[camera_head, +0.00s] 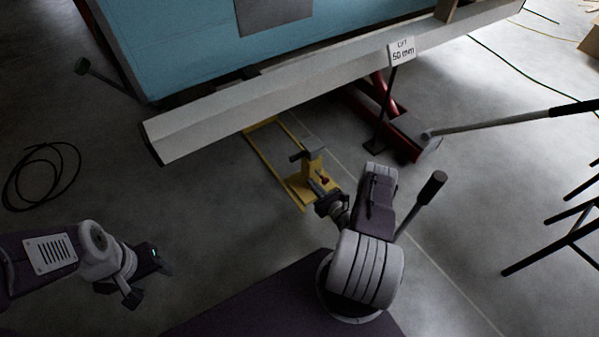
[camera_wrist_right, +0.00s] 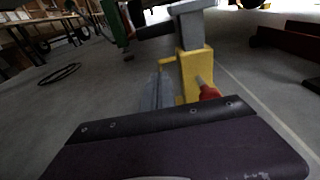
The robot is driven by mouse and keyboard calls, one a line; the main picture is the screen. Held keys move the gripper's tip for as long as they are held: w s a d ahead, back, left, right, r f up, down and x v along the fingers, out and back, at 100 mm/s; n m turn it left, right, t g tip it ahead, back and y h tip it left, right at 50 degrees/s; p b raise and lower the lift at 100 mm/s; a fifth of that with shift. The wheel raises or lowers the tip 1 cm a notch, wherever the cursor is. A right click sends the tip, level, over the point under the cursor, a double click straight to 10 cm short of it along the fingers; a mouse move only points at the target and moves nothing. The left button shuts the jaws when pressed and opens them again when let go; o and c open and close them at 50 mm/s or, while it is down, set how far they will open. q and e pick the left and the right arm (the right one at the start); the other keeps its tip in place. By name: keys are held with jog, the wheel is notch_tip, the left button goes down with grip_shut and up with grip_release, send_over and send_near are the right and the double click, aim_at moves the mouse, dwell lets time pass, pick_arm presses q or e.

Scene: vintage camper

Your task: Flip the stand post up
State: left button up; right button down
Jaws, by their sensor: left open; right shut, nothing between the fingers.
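The stand (camera_head: 310,178) is on the floor below the camper's lower edge, with yellow rails and a yellow post section. Its post (camera_wrist_right: 195,72) looks upright in the right wrist view, with a grey head (camera_wrist_right: 187,22) on top. A red-tipped pin or knob (camera_wrist_right: 207,90) sticks out of its near side. My right gripper (camera_head: 322,188) is shut and empty, close to the stand's near side; I cannot tell if it touches. My left gripper (camera_head: 146,278) is open and empty over the floor at lower left, well away from the stand.
The camper's pale sill (camera_head: 300,90) runs above the stand. A black cable coil (camera_head: 42,172) lies at left. Floor between is clear.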

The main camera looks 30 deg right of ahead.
aim_at(305, 153)
jog(key=w+f+b, duration=0.2)
jog(key=w+b, duration=0.5)
jog(key=w, duration=0.3)
jog(key=r, duration=0.3)
jog(key=s+r, duration=0.1)
jog(key=r, duration=0.1)
jog(key=shift+a, duration=0.4)
notch_tip(305, 153, up, 7)
jog(key=p, duration=0.7)
jog(key=shift+f, duration=0.15)
jog(key=shift+w+d, duration=0.1)
